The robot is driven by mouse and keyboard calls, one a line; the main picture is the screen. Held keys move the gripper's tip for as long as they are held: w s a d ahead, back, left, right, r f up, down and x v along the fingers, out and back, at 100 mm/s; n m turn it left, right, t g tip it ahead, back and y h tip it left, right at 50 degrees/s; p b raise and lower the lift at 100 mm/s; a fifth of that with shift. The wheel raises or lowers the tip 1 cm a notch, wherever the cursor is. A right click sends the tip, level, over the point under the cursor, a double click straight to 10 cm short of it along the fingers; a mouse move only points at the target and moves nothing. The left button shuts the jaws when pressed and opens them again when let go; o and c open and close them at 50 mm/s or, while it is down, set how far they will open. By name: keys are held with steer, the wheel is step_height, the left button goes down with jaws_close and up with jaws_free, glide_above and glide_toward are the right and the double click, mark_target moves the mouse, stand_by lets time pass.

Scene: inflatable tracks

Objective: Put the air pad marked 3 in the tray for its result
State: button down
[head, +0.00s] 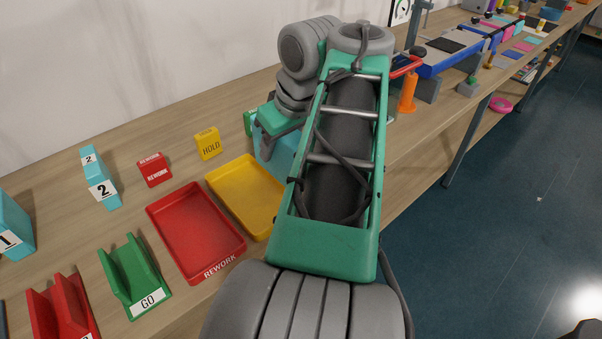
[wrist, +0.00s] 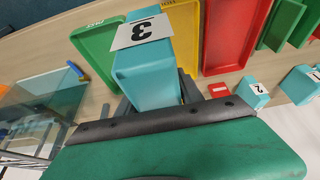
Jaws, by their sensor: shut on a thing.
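The air pad marked 3 (wrist: 150,75) is a light-blue block with a white number label. My gripper (wrist: 158,98) is shut on it. In the head view the pad (head: 275,152) is partly hidden behind my arm, near the right edge of the yellow tray (head: 245,192). In the wrist view the pad overlaps the yellow tray (wrist: 186,30) and the green tray (wrist: 93,48); its height above them is hard to tell. The red tray marked REWORK (head: 193,230) lies left of the yellow one and also shows in the wrist view (wrist: 228,38).
The pad marked 2 (head: 101,185) and the pad marked 1 (head: 8,228) stand at the left. Red REWORK (head: 154,170) and yellow HOLD (head: 208,144) signs stand behind the trays. A green GO holder (head: 133,275) and a red holder (head: 62,308) stand in front.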

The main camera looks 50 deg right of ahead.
steer(key=shift+s+d+r, duration=0.1)
steer(key=shift+s+d, duration=0.35)
steer(key=shift+s, duration=0.05)
steer(key=shift+w+d+f+b, duration=0.4)
steer(key=shift+w+d+f, duration=0.55)
steer(key=shift+d+f, duration=1.2)
steer(key=shift+w+d+f+b, duration=0.4)
steer(key=shift+w+d+f, duration=0.5)
steer(key=shift+d+f, duration=1.2)
steer(key=shift+w+d+f+b, duration=0.4)
steer(key=shift+w+d+f, duration=0.55)
steer(key=shift+d+f, duration=1.2)
steer(key=shift+f, duration=0.2)
steer(key=c, duration=0.8)
jaws_free()
steer(key=shift+o, duration=0.2)
steer(key=shift+r, duration=0.1)
